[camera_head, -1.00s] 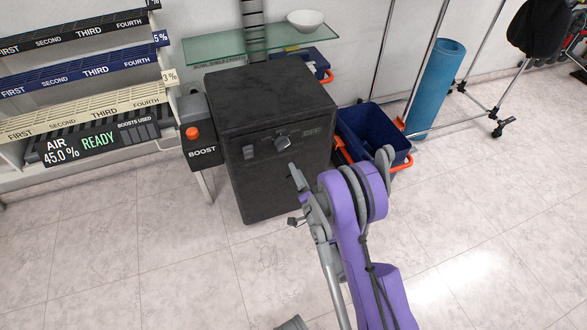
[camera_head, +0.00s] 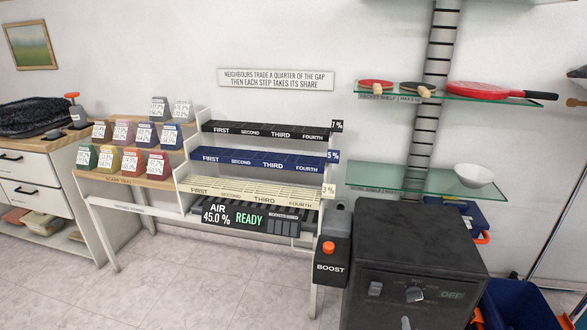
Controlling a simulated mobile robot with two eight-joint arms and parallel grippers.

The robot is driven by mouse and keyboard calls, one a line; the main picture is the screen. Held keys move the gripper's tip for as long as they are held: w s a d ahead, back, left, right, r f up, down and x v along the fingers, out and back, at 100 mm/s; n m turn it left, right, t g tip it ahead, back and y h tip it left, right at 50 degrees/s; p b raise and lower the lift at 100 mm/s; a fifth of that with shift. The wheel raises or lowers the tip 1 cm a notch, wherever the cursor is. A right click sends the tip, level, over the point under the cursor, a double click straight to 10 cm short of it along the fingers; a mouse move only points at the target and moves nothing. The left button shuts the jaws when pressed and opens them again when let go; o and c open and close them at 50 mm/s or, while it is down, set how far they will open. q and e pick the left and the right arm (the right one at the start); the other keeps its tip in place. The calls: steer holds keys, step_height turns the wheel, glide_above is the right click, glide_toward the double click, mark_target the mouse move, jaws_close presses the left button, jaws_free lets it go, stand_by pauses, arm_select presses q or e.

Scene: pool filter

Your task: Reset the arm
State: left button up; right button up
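The arm is almost wholly out of view. Only a small grey tip (camera_head: 406,323) shows at the bottom edge, in front of the black cabinet (camera_head: 420,250). It seems to be part of my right arm, and whether that gripper is open or shut cannot be seen. My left gripper is not in view. The cabinet has a dial (camera_head: 414,294) and a small display reading OFF (camera_head: 451,295). A grey BOOST box (camera_head: 331,262) with an orange button stands at its left.
A rack with three labelled rows (camera_head: 262,160) stands at centre, above an AIR 45.0 % READY display (camera_head: 235,215). Colored sample boxes (camera_head: 133,162) sit left. Glass shelves (camera_head: 400,181) hang right. A blue bucket (camera_head: 520,305) is lower right. The floor at lower left is clear.

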steer(key=s+a+r+n+g+y, duration=0.15)
steer(key=s+a+n+g, duration=0.45)
steer(key=s, duration=0.8)
steer(key=s+a+r+n+g+y, duration=0.15)
steer(key=s+a+n+g, duration=0.4)
steer(key=s, duration=0.75)
arm_select(q)
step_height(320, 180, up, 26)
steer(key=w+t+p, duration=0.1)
steer(key=p, duration=2.1)
arm_select(e)
step_height(320, 180, up, 26)
steer(key=a+t, duration=0.2)
steer(key=t, duration=0.1)
steer(key=shift+w+a+f+y, duration=0.2)
steer(key=shift+w+a+y, duration=0.1)
steer(key=shift+y, duration=0.1)
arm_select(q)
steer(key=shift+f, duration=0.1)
arm_select(e)
steer(key=shift+s, duration=0.1)
